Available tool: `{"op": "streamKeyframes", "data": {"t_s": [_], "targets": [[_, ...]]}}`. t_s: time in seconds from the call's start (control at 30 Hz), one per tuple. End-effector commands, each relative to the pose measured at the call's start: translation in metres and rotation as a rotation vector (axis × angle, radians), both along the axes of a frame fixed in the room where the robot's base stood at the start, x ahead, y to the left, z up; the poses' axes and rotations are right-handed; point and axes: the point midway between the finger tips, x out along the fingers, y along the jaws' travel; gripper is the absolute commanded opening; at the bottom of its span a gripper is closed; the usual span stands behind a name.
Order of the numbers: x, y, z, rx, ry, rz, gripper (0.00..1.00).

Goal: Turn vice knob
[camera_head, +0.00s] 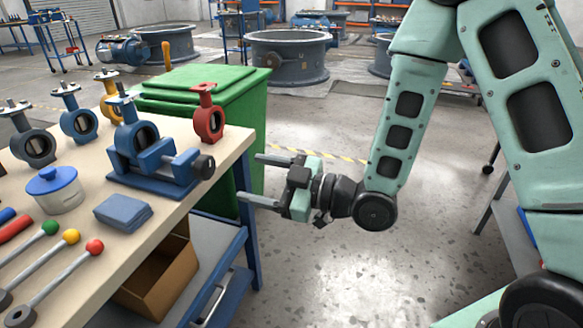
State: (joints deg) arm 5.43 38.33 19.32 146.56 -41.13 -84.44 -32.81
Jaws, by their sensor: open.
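A blue vice (155,168) sits near the right edge of the workbench and holds a blue butterfly valve (135,137) upright. The vice's dark knob (203,167) is at its right end, close to the bench edge. My gripper (250,178) is open and empty. It is to the right of the knob, past the bench edge, with its two fingers pointing left. A clear gap separates the fingertips from the knob.
A green bin (215,88) stands behind. The floor (330,255) around my gripper is clear.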

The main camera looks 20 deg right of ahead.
Motion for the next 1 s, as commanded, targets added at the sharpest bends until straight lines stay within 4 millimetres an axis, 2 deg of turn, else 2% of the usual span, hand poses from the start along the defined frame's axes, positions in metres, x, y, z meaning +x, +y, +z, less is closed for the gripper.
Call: {"op": "streamKeyframes", "data": {"t_s": [0.03, 0.27, 0.7, 0.83, 1.0], "targets": [[-0.002, -0.003, 0.007, 0.001, 0.006, -0.001, 0.68], [-0.004, -0.01, 0.007, 0.0, 0.004, 0.0, 0.68], [-0.018, -0.025, 0.005, -0.001, 0.005, -0.001, 0.68], [-0.029, -0.038, -0.001, -0.002, 0.003, -0.001, 0.68], [-0.036, -0.046, -0.001, 0.0, 0.0, -0.001, 0.68]]}}
